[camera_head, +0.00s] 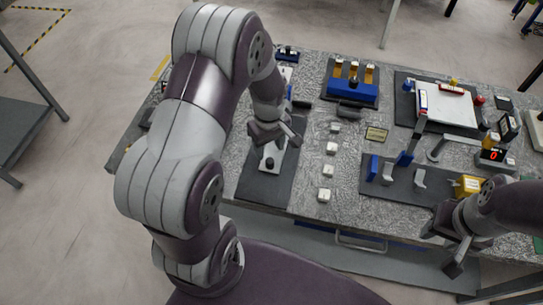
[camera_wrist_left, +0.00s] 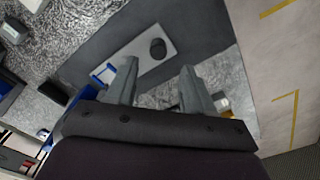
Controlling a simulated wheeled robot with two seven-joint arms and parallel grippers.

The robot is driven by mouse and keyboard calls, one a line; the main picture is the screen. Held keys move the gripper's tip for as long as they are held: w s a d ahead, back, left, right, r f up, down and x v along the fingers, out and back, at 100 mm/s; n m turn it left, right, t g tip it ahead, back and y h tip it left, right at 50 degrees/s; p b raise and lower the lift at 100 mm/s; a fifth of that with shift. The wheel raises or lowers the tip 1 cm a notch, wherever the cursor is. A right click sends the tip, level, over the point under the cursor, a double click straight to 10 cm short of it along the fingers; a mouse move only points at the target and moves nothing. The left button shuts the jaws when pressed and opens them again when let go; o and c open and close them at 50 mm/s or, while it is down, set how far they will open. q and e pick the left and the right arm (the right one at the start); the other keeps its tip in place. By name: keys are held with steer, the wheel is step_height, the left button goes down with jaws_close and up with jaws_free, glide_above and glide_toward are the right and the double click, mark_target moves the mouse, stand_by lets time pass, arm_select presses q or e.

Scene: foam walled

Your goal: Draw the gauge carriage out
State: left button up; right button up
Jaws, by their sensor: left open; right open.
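A pale flat plate with a black round knob (camera_head: 270,163), which looks like the gauge carriage, lies on a dark mat (camera_head: 257,187) left of the table's middle. In the left wrist view the plate (camera_wrist_left: 130,52) and its knob (camera_wrist_left: 157,48) show beyond the fingertips, with a blue part (camera_wrist_left: 103,73) at the near end. My left gripper (camera_head: 281,137) is open and empty above the plate, partly covering it in the head view. I cannot tell whether it touches the plate. My right gripper (camera_head: 443,250) is open and empty near the table's front right edge.
Several small white blocks (camera_head: 331,149) stand right of the mat. A second dark mat (camera_head: 400,190) carries blue and grey brackets and a yellow block (camera_head: 467,185). A white tray (camera_head: 450,107) lies at the back right.

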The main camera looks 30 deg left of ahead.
mark_target(270, 161)
arm_select(q)
steer(key=f, duration=0.5)
steer(key=shift+w+f, duration=0.25)
steer(key=shift+f, duration=0.1)
steer(key=shift+s+f, duration=0.2)
steer(key=shift+f, duration=0.35)
steer(key=shift+w+f, duration=0.1)
steer(key=shift+w, duration=0.1)
steer(key=shift+c, duration=0.3)
jaws_close()
